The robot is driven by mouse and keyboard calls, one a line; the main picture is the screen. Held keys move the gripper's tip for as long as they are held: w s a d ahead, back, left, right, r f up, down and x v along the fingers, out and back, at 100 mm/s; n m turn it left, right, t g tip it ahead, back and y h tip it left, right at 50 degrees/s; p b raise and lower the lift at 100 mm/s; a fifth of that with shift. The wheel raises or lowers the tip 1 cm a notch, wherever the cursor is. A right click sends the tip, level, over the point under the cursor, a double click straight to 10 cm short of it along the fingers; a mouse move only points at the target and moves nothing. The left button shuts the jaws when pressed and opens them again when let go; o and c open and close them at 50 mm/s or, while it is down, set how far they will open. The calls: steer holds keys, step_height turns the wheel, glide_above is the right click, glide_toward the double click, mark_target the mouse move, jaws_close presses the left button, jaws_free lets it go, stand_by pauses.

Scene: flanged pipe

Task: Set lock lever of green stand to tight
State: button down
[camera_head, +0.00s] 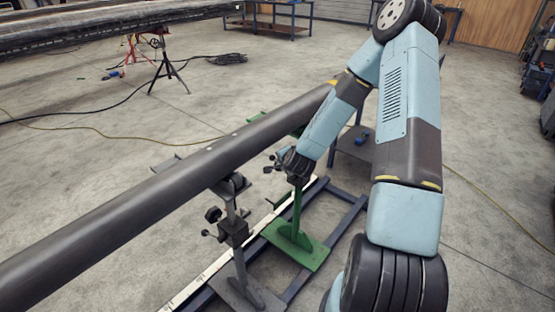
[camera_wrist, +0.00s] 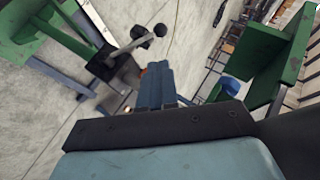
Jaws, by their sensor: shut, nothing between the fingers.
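The green stand (camera_head: 296,243) stands on a dark frame beneath the pipe (camera_head: 150,195), with its upper part partly hidden by my arm. Small black knobs (camera_head: 271,163) show beside its upper post. In the wrist view, green stand parts show at upper left and at right (camera_wrist: 277,62). A dark clamp block (camera_wrist: 110,62) carries a lever with two black round knobs (camera_wrist: 148,34). My gripper (camera_wrist: 156,68) is shut and empty, its tips close to the lever. I cannot tell if they touch. In the head view my gripper (camera_head: 292,162) is beside the stand's post.
A grey stand (camera_head: 235,235) with its own knobs stands to the left, under the same pipe. A low workbench (camera_head: 352,145) with a blue item is behind my arm. Cables cross the floor. Open concrete floor lies at left and right.

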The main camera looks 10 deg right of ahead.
mark_target(272, 159)
steer(key=x, duration=1.4)
steer(key=shift+w+a+f, duration=0.4)
steer(key=shift+f, duration=0.2)
steer(key=shift+s, duration=0.1)
steer(key=w+r+v, duration=0.1)
steer(key=v, duration=1.2)
steer(key=shift+s+a+r, duration=0.25)
steer(key=shift+a+r, duration=0.15)
steer(key=shift+r, duration=0.1)
